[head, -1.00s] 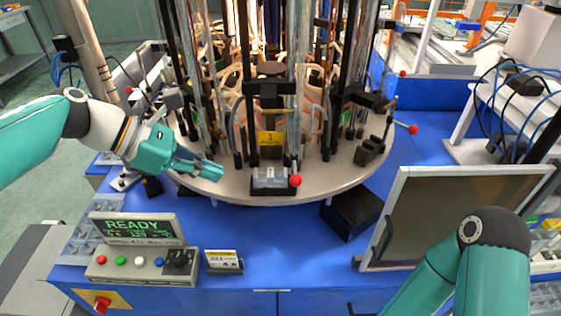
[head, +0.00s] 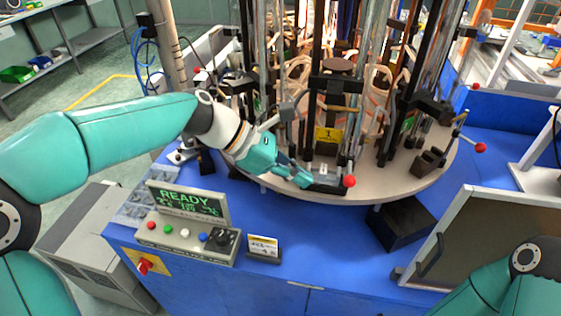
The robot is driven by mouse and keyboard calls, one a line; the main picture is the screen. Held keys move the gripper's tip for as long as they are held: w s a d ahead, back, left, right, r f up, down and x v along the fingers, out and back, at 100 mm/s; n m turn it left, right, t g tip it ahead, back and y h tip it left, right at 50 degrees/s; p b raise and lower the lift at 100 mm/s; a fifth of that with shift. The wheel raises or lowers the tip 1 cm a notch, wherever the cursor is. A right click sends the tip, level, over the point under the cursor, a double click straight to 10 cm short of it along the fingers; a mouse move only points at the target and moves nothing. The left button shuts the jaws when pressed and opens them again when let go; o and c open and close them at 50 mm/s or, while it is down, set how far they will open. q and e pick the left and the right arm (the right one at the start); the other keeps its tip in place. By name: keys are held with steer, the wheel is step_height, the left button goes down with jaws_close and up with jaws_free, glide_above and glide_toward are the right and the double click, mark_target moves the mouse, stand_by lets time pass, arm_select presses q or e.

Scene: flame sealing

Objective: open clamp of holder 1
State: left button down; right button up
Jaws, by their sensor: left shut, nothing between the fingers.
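Holder 1 stands at the front of the round carousel plate (head: 420,188), marked by a yellow label with a 1 (head: 327,134). Its clamp (head: 326,174) sits low at the plate's front edge, with a lever ending in a red ball knob (head: 349,181). My left gripper (head: 304,182) is shut and empty, its fingertips just left of the clamp and left of the red knob. Whether the fingers touch the clamp I cannot tell. My right arm shows at the lower right corner; its gripper is out of view.
A control box with a READY display (head: 188,201) and buttons stands at the front left. A small yellow-white sign (head: 264,247) is beside it. A dark block (head: 401,225) lies on the blue table below the plate. A framed panel (head: 489,240) stands at right.

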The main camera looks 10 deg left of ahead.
arm_select(q)
steer(key=shift+w+d+f+p, duration=0.1)
steer(key=shift+w+d+p, duration=0.1)
steer(key=shift+d, duration=0.7)
steer(key=shift+w+d+f+p, duration=0.1)
steer(key=shift+w+d+p, duration=0.05)
steer(key=shift+d, duration=0.8)
steer(key=shift+w+d+f+p, duration=0.1)
steer(key=shift+w+d+p, duration=0.1)
steer(key=shift+d, duration=0.7)
